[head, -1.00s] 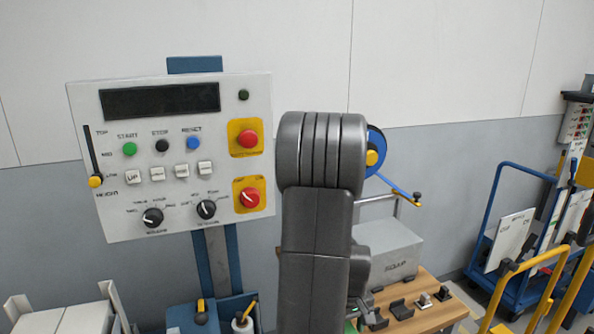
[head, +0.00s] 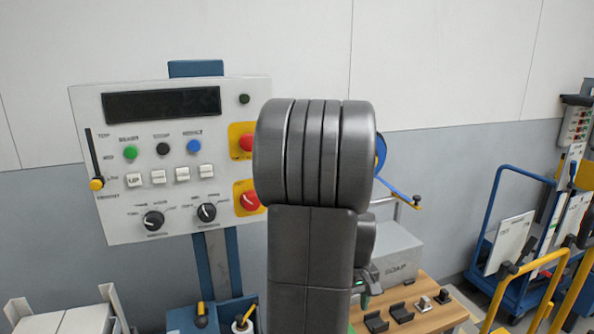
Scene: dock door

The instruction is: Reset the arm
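My arm fills the middle of the head view, its dark grey links raised in front of the control panel's right edge. The control panel (head: 125,212) stands at the left on a blue post. It has a dark display, green, black and blue buttons, white keys, two dark knobs, a slider with a yellow handle and two red knobs on yellow plates. My arm slightly overlaps the red knobs' right side. A small part of what may be my gripper shows low beside the arm, over the wooden table; its fingers cannot be made out.
A wooden table (head: 440,313) at lower right bears a grey box (head: 398,252) and several small dark holders. A blue-and-yellow reel is mostly behind my arm. A blue cart (head: 490,225) and yellow rails (head: 540,262) stand at the right. White boxes are at lower left.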

